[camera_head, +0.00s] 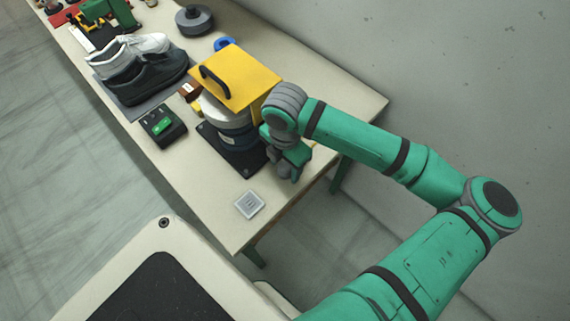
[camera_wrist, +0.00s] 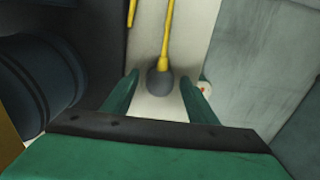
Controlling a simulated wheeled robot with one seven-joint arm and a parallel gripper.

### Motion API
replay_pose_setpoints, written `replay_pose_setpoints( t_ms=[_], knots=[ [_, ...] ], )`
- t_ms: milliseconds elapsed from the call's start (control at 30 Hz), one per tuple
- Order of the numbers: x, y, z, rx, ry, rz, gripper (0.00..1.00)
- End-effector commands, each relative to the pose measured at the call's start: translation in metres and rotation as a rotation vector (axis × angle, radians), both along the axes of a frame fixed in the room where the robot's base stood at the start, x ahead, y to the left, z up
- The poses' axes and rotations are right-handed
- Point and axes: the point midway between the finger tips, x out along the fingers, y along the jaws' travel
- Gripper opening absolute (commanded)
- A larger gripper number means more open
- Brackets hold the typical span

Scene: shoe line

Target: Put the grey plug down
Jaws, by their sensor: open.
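The grey plug (camera_wrist: 159,83) shows in the wrist view as a dark rounded end on a yellow cord (camera_wrist: 167,38). It appears to rest on the pale table top (camera_wrist: 148,30). My gripper (camera_wrist: 160,77) is open, with one green finger on each side of the plug and a gap showing at both sides. In the head view my gripper (camera_head: 291,170) is low at the table's right edge, beside the machine with the yellow top. The plug and cord are hidden behind my arm in that view.
The machine with a yellow top (camera_head: 240,80) stands close left of my gripper on a dark plate (camera_head: 238,160). A green-button box (camera_head: 163,127), a shoe (camera_head: 140,75) and a grey disc (camera_head: 194,20) are farther off. A small square pad (camera_head: 249,205) lies near the table's front; bare table surrounds it.

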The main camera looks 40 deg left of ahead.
Motion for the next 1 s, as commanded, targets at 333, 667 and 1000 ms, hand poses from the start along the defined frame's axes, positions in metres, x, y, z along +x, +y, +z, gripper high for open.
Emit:
replay_pose_setpoints(
  t_ms=[333,667,1000],
  knots=[
    [0.001,0.001,0.045,0.002,-0.004,0.002,0.53],
    [0.000,0.001,0.104,0.001,-0.001,0.001,0.53],
    [0.000,0.000,0.122,0.000,0.000,0.000,0.53]
  ],
)
